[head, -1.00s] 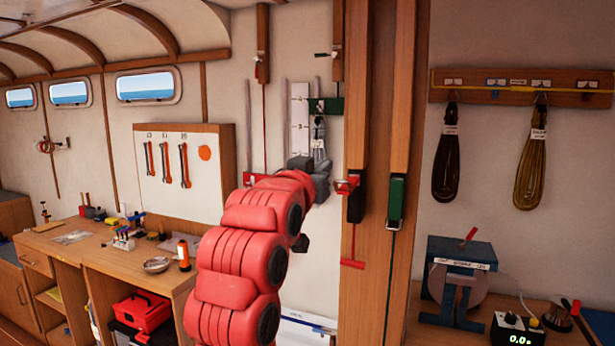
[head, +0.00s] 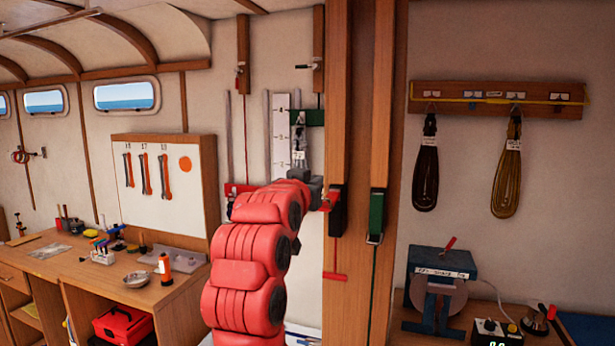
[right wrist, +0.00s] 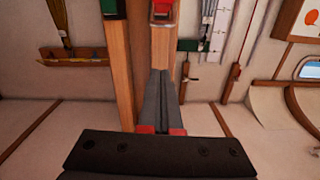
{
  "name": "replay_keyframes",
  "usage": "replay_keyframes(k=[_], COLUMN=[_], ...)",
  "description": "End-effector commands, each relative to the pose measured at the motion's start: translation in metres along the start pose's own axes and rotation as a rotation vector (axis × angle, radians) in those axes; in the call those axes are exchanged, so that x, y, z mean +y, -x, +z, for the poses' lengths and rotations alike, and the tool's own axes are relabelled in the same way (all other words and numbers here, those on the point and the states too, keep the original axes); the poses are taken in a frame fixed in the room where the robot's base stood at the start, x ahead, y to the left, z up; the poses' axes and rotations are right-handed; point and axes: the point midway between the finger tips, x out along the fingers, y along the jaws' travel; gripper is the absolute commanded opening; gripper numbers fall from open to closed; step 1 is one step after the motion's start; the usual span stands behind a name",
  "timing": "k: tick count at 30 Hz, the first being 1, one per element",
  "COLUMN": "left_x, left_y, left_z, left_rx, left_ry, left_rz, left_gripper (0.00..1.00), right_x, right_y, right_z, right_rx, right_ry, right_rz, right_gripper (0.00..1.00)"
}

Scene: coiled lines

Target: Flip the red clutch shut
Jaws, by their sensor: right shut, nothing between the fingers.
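The red clutch (head: 337,212) is a dark body with a red lever, mounted on the wooden post (head: 336,120). Its red lever (head: 328,199) sticks out to the left at the clutch's top. In the right wrist view, which is upside down, a red part of the clutch (right wrist: 162,8) is cut by the top edge. My right gripper (head: 316,188) is just left of the lever; contact cannot be told. In the right wrist view its fingers (right wrist: 160,75) are together and empty, pointing along the post. My left gripper is out of view.
A green clutch (head: 376,215) sits on the neighbouring post, close to the right. Coiled lines hang from a wall rack (head: 480,95) at right. A workbench (head: 110,285) stands at left.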

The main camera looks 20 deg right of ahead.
Motion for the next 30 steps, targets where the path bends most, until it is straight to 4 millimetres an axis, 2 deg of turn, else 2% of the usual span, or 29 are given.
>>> replay_keyframes(k=[1, 3, 5, 9, 15, 30], left_x=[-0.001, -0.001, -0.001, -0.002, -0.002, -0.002], left_y=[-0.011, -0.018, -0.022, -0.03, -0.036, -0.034], left_z=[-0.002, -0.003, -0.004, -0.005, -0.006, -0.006], left_rx=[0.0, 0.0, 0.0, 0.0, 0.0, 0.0], left_ry=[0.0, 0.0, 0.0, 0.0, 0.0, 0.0], left_rz=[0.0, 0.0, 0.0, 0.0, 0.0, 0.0], left_gripper=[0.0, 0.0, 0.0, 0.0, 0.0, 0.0], right_x=[0.002, 0.002, 0.0, 0.0, 0.0, 0.001], right_y=[-0.012, -0.027, -0.035, -0.038, -0.041, -0.041], right_z=[-0.005, -0.005, 0.0, 0.02, 0.034, 0.04], right_rx=[-0.002, -0.001, -0.003, -0.003, 0.002, 0.005], right_ry=[0.004, 0.004, 0.001, 0.001, -0.001, -0.002], right_rz=[0.004, 0.004, 0.001, 0.0, 0.0, -0.001], right_gripper=[0.0, 0.0, 0.0, 0.0, 0.0, 0.0])
